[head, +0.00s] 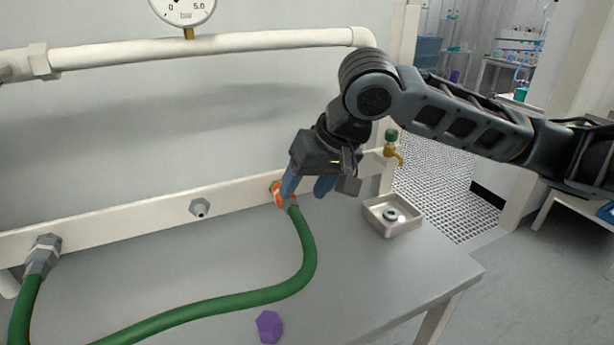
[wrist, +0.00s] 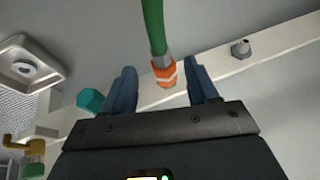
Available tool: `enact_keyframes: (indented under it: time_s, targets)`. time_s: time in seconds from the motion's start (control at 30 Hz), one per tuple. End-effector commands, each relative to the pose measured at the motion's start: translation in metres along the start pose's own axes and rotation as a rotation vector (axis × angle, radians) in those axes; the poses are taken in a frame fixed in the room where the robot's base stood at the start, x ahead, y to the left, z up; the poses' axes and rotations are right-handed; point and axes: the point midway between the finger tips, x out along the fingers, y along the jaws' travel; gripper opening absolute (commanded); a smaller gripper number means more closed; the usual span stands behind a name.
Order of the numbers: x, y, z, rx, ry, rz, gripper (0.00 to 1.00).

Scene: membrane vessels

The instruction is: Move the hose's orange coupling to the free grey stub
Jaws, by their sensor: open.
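The orange coupling (head: 283,194) ends the green hose (head: 306,252) at the right part of the white rail. In the wrist view the coupling (wrist: 164,72) lies between the two blue fingers, with a gap on each side. My gripper (head: 308,190) is open, and its near finger hides part of the coupling in the head view. A grey stub (head: 199,207) with nothing on it sticks out of the rail to the left of the coupling; it also shows in the wrist view (wrist: 240,48), right of the fingers. The hose's other end joins a grey fitting (head: 42,256) at far left.
A square metal tray (head: 403,229) holding a small round part stands right of my gripper. A brass tap (head: 395,150) with a green knob is behind it. A purple hexagonal piece (head: 268,326) lies near the hose. A teal piece (wrist: 90,100) is beside the left finger.

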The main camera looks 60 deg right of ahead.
Motion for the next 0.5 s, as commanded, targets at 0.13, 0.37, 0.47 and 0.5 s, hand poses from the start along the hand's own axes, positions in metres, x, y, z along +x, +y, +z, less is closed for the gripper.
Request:
enact_keyframes:
  time_s: [0.13, 0.37, 0.47, 0.5]
  targets:
    - [0.023, 0.000, 0.000, 0.000, -0.002, 0.000, 0.58]
    - [0.048, -0.001, 0.000, -0.001, 0.000, -0.001, 0.58]
    - [0.053, -0.001, 0.000, -0.002, 0.001, -0.001, 0.58]
    - [0.053, -0.001, 0.000, -0.002, 0.001, -0.002, 0.58]
